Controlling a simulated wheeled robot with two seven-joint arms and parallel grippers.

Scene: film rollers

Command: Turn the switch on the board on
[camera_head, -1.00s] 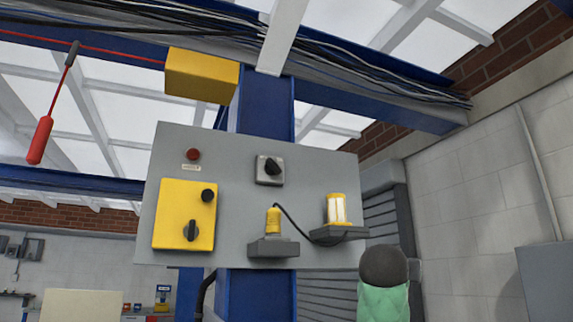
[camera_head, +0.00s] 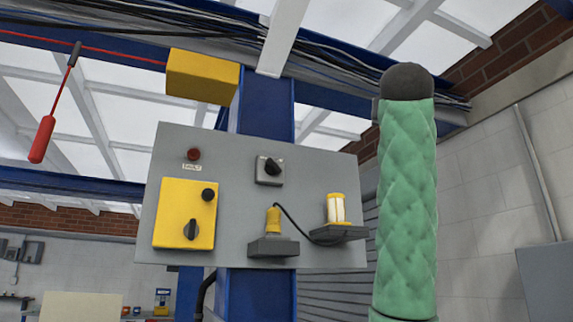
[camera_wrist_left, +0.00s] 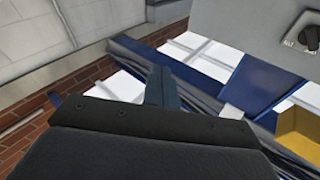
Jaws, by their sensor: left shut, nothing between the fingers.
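The grey board (camera_head: 232,240) hangs on a blue post in the head view. A black rotary knob on a small grey plate (camera_head: 269,170) sits at its upper middle. A yellow box (camera_head: 172,212) on the left carries another black rotary knob (camera_head: 191,229) and a round black knob. In the left wrist view, a black knob (camera_wrist_left: 311,37) shows on the board (camera_wrist_left: 240,22) at the upper right. My left gripper (camera_wrist_left: 163,82) is shut and empty there, apart from the board. No gripper shows in the head view.
A green padded arm link (camera_head: 406,200) of mine stands upright right of the board. The board bears a red button (camera_head: 193,154), a yellow plug-like part (camera_head: 273,221) and a yellow lamp (camera_head: 336,209). A red handle (camera_head: 42,139) hangs at the left.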

